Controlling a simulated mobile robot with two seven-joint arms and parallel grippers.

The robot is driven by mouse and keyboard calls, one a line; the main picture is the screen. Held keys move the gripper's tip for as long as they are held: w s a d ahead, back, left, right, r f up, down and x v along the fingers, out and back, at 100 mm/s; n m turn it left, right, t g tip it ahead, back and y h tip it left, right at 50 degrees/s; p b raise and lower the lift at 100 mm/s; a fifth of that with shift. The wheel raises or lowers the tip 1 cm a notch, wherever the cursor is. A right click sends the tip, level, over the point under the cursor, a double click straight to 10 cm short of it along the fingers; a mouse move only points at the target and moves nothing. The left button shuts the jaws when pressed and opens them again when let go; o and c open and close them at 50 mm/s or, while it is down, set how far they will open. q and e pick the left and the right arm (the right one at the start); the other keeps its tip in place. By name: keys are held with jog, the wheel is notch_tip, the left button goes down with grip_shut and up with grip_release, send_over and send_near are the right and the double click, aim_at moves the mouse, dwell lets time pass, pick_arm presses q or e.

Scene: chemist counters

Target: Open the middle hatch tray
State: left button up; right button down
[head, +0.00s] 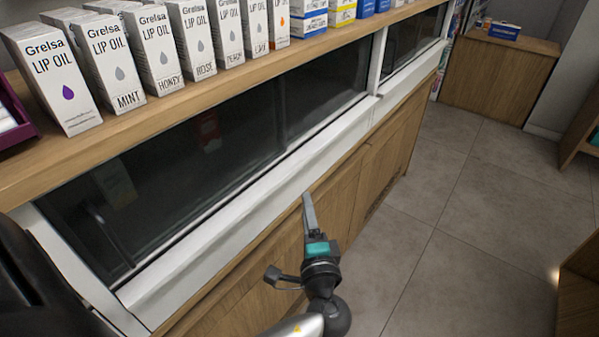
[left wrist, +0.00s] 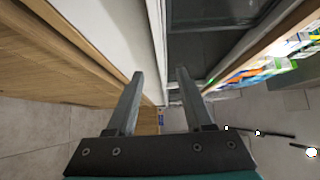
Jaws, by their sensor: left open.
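The counter has a long white front panel (head: 250,208) under dark glass panes (head: 235,125); I cannot tell which part is the middle hatch tray. The glass looks closed. My left gripper (head: 307,198) is in front of the counter, its fingers pointing at the lower edge of the white panel and the top of the wooden front. In the left wrist view the left gripper (left wrist: 160,72) is open, with nothing between its fingers. The white panel (left wrist: 115,35) shows beyond the left finger and the dark glass (left wrist: 205,12) beyond the right one. My right gripper is not in view.
Lip oil boxes (head: 155,50) stand in a row on the wooden counter top (head: 200,92). Wooden doors (head: 345,195) lie below the white panel. Grey tiled floor (head: 470,220) is clear to the right. A wooden cabinet (head: 495,80) stands at the back right.

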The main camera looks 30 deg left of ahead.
aim_at(299, 169)
pick_arm(q)
jog(key=x, duration=1.2)
jog(key=shift+w+f+p, duration=0.1)
jog(key=shift+p, duration=0.2)
grip_shut()
dwell(0.8)
